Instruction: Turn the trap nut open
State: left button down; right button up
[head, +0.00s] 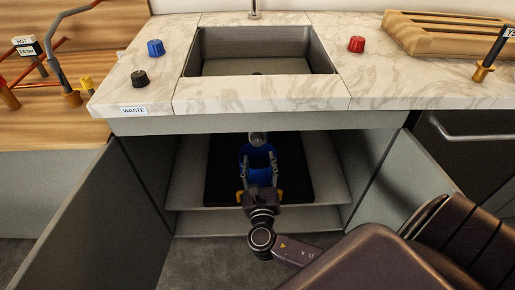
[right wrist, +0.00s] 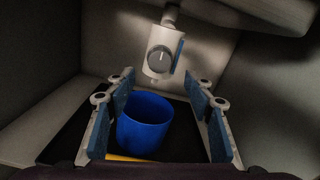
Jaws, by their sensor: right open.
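The sink trap shows in the right wrist view as a pale grey fitting with a round, darker grey trap nut (right wrist: 160,59) on its front. A light line marks the nut's face, and a blue strip runs beside it. In the head view only the pale trap (head: 258,138) shows under the sink. My right gripper (head: 259,155) reaches into the cabinet with its fingers open and apart. In the right wrist view its blue-padded fingers (right wrist: 160,86) stand either side of the view, with the nut beyond the tips and nothing gripped. My left gripper is not in view.
A blue bucket (right wrist: 144,126) stands below the trap on a black mat (head: 298,180). A yellow piece (right wrist: 125,157) shows near it. Open cabinet doors (head: 80,215) flank the opening. Above are the sink (head: 210,55) and blue (head: 155,47), black (head: 140,77) and red (head: 356,44) knobs.

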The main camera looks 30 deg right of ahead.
aim_at(258, 143)
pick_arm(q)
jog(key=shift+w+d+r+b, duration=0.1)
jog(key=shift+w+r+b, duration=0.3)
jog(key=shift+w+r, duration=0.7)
pick_arm(e)
jog(key=x, duration=0.7)
jog(key=shift+w+d+r, duration=0.1)
jog(key=shift+w+r, duration=0.1)
jog(key=shift+w, duration=0.15)
jog(key=shift+c, duration=0.4)
jog(key=c, duration=1)
